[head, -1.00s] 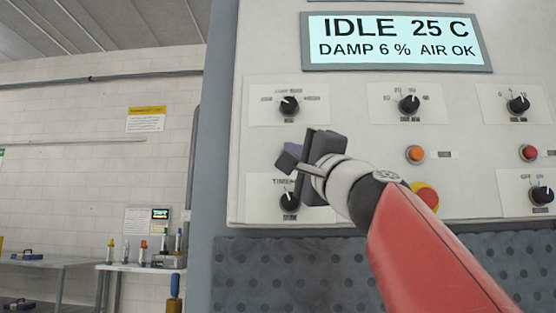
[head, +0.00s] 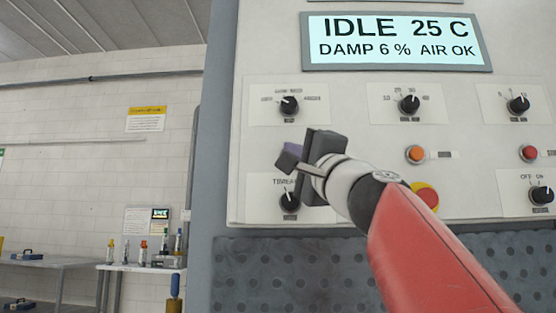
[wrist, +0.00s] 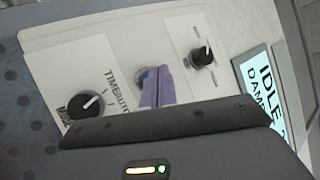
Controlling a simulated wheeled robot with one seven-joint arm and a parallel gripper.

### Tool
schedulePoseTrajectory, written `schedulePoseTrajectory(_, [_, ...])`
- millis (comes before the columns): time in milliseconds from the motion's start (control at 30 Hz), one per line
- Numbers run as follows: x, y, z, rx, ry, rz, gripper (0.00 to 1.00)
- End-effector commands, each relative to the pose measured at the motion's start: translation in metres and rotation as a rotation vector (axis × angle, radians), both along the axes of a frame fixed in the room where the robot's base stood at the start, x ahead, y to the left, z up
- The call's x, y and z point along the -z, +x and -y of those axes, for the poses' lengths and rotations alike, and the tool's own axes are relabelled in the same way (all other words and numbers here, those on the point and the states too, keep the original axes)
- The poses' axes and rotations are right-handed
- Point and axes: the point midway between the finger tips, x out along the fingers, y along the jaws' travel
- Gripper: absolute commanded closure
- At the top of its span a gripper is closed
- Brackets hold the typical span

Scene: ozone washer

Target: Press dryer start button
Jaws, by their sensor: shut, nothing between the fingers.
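The dryer's control panel (head: 350,225) fills the right of the head view, with a lit display (head: 394,41) reading IDLE 25 C, DAMP 6 %, AIR OK. My gripper (head: 287,157) is shut and empty in front of the panel's left side, between the upper-left knob and the timer knob. In the head view my gripper hides that button.
Nearby are the upper-left knob (head: 289,105), the timer knob (head: 289,200), an orange button (head: 415,154), a red button (head: 528,153) and a red-yellow button (head: 426,195) partly behind my arm. A perforated dark panel (head: 280,275) lies below. Benches (head: 60,264) stand far left.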

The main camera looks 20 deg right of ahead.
Motion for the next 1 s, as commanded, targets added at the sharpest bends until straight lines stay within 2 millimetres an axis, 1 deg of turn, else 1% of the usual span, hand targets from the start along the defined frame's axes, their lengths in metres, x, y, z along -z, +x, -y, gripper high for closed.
schedulePoseTrajectory(333, [0.0,0.008,0.003,0.0,0.0,0.0,1.0])
schedulePoseTrajectory(1000, [0.0,0.012,0.004,0.0,0.0,0.0,1.0])
